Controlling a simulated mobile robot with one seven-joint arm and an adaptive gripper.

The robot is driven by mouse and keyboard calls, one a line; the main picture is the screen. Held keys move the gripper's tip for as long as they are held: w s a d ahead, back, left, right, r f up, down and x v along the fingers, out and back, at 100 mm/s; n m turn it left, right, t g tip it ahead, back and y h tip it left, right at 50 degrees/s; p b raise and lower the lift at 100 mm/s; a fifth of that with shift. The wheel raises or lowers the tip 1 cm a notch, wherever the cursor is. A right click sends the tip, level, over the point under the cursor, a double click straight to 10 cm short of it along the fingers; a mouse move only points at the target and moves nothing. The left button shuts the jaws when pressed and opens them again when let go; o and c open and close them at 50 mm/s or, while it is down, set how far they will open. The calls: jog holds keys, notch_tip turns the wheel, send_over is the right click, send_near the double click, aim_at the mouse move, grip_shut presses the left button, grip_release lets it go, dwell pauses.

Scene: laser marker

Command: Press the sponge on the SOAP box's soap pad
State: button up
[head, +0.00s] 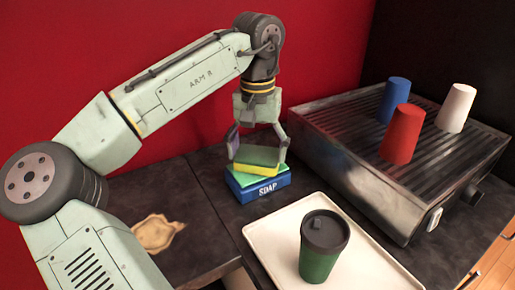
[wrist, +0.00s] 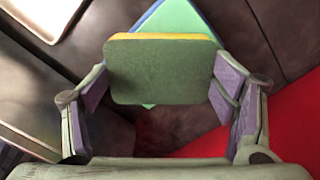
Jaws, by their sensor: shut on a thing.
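The sponge (head: 258,155), green on top with a yellow layer below, is held level between the fingers of my gripper (head: 258,146). The blue SOAP box (head: 262,192) stands on the dark counter right under it. The box's green soap pad (head: 243,179) shows at the left and front below the sponge, turned at an angle to it. I cannot tell if sponge and pad touch. In the wrist view my gripper (wrist: 160,84) is shut on the sponge (wrist: 163,75). It covers much of the pad (wrist: 180,18) and box there.
A cream tray (head: 380,265) in front of the box holds a green cup with a dark lid (head: 324,245). A ribbed metal machine (head: 335,150) at right carries blue (head: 393,100), red (head: 402,135) and white (head: 456,108) cups.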

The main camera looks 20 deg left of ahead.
aim_at(257, 154)
jog(key=shift+f, duration=0.85)
dwell(2.3)
jog(key=shift+r, duration=0.15)
notch_tip(257, 154, up, 3)
jog(key=p, duration=0.2)
jog(key=shift+p, duration=0.4)
jog(key=shift+r+p, duration=0.3)
jog(key=shift+r, duration=1.6)
